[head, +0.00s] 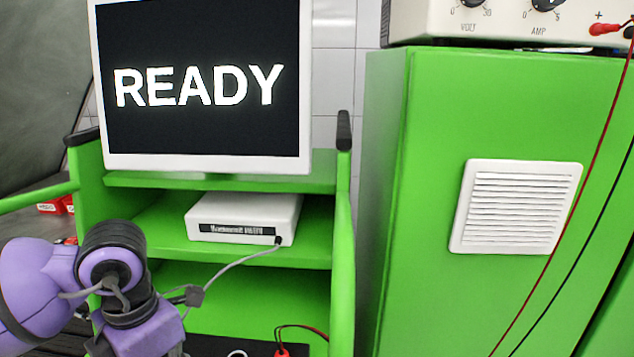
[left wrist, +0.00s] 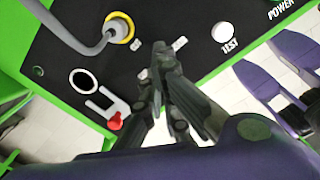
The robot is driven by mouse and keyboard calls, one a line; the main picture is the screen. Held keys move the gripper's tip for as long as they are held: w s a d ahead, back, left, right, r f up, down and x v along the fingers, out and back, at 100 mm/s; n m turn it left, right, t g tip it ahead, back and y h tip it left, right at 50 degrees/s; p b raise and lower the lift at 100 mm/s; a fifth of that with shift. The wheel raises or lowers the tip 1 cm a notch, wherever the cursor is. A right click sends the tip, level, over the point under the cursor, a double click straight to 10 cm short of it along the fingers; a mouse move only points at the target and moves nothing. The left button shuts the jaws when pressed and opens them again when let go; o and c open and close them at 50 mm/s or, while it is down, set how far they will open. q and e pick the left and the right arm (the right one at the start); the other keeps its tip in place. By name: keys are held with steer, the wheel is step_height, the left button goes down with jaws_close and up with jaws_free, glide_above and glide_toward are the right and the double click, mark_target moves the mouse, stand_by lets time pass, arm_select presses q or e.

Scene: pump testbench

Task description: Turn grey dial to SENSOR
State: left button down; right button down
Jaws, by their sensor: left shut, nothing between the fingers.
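A black panel (left wrist: 215,20) on a green frame fills the upper left wrist view. My left gripper (left wrist: 160,48) is shut and empty, its dark fingertips in front of the panel's middle. Small white labels (left wrist: 180,43) show beside the fingertips, too small to read. I cannot make out the grey dial; the fingers hide part of the panel. A grey cable is plugged into a yellow-ringed socket (left wrist: 120,27), left of the fingertips. A white TEST button (left wrist: 226,32) lies to the right. In the head view the gripper is out of frame. My right gripper is not in view.
A monitor (head: 205,85) reading READY stands on the green bench (head: 342,250). A white box (head: 245,213) with a cable sits on the shelf below. A red plug (left wrist: 116,121) is near the panel's lower left. A green cabinet (head: 420,200) stands at right.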

arm_select(q)
step_height(320, 180, down, 2)
steer(key=shift+b, duration=0.3)
steer(key=shift+s, duration=0.2)
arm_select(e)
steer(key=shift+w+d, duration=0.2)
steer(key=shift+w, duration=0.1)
